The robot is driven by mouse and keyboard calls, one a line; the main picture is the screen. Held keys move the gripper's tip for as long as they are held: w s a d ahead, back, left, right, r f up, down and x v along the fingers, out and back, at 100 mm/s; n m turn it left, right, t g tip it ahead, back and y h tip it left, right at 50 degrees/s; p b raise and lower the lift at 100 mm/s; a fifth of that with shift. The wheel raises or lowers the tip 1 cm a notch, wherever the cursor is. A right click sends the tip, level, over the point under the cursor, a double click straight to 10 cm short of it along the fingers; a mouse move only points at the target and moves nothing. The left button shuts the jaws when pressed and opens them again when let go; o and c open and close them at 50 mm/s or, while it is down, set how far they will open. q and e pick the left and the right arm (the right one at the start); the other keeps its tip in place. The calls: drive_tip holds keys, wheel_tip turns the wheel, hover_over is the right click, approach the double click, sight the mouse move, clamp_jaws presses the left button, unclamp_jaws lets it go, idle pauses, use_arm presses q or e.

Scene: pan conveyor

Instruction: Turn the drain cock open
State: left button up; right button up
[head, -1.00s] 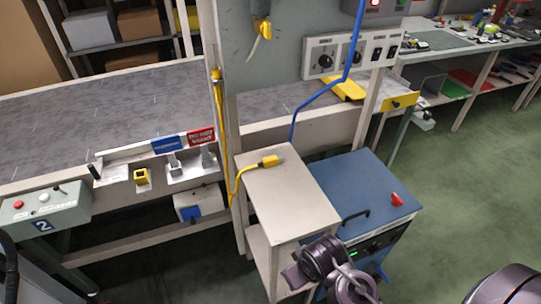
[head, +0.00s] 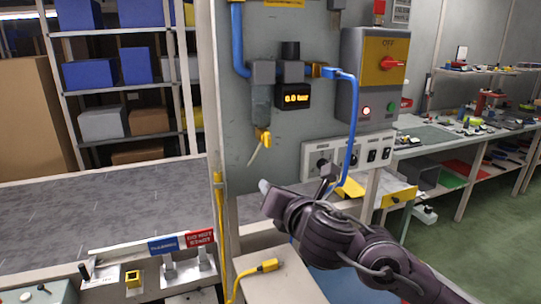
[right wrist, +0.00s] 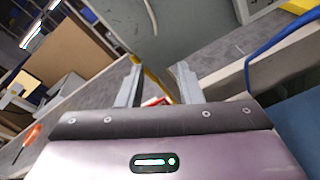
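The drain cock (head: 263,137) is a small yellow part under the grey filter bowl (head: 261,107) on the grey panel. A pale drain tube (head: 253,155) hangs from it. My right gripper (head: 265,186) is below the cock, apart from it, at about the height of the panel's lower part. In the right wrist view its two fingers (right wrist: 158,82) stand apart with nothing held between them. A pale tube (right wrist: 150,15) shows at the top of that view; the cock itself is not clear there. My left gripper is in neither view.
A display reading 0.0 bar (head: 294,97) sits right of the filter. A blue hose (head: 352,120) runs down past the switch box (head: 348,153). A yellow cable (head: 220,210) hangs at the panel's left edge. A conveyor (head: 100,210) lies left.

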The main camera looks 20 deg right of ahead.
sight(270, 140)
wheel_tip(270, 140, up, 8)
drive_tip(key=w+d+n+t, duration=0.1)
drive_tip(key=d+n+t, duration=0.1)
drive_tip(key=n, duration=0.4)
drive_tip(key=w, duration=0.4)
drive_tip(key=w+p, duration=0.1)
drive_tip(key=w, duration=0.2)
drive_tip(key=shift+w+d+f, duration=0.1)
drive_tip(key=shift+w+f, duration=0.1)
drive_tip(key=shift+w, duration=0.15)
clamp_jaws()
